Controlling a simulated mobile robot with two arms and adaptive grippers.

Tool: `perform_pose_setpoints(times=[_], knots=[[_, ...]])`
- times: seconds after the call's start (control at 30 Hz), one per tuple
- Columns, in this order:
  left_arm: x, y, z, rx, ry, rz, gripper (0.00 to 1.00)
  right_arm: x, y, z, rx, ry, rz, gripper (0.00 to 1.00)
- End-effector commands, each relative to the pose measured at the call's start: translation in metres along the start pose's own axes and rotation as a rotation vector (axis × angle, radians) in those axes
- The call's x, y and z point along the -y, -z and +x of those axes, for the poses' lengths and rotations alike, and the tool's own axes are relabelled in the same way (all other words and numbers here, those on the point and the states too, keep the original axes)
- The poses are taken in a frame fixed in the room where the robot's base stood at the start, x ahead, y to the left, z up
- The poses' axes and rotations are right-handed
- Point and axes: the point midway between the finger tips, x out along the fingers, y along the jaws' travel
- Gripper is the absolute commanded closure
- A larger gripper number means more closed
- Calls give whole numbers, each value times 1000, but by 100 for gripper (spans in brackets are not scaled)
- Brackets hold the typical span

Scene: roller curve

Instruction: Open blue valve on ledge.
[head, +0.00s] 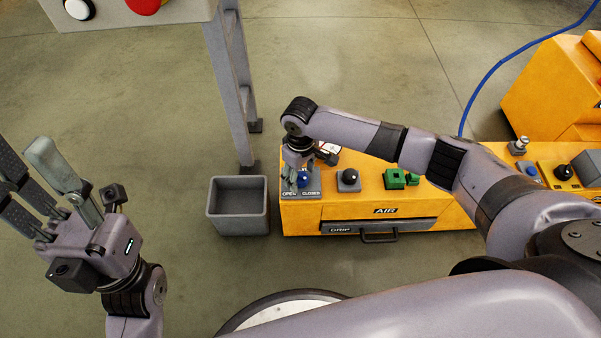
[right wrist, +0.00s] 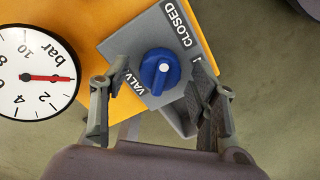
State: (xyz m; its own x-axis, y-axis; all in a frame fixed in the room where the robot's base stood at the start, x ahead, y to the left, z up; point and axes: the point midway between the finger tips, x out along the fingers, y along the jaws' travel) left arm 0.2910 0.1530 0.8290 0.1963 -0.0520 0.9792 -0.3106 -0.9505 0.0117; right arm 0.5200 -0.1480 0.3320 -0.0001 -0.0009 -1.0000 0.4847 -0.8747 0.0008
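The blue valve knob (head: 303,180) sits on a grey plate (head: 288,197) marked OPEN and CLOSED, at the left end of the yellow ledge. In the right wrist view the round knob (right wrist: 160,72) has a raised grip bar with a white dot. CLOSED is printed on the plate (right wrist: 176,28) near it. My right gripper (head: 302,172) is over the valve, partly hiding it in the head view. Its fingers (right wrist: 158,105) are open, one on each side of the knob, with gaps visible. My left gripper (head: 28,160) is open and empty, raised at the far left.
A pressure gauge (right wrist: 35,72) is beside the valve.

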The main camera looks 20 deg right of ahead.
Motion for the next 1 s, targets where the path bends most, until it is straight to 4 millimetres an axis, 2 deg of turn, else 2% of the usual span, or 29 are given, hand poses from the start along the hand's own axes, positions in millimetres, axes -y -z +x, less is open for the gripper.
perform_pose_setpoints(times=[0.07,0.67,1.0], knots=[[0,0,0,1,0,0,60,0,0,0,0,0,0,51],[0,0,0,2,0,0,60,0,0,0,0,0,0,91],[0,1,5,2,0,0,60,0,0,-2,0,1,11,92]])
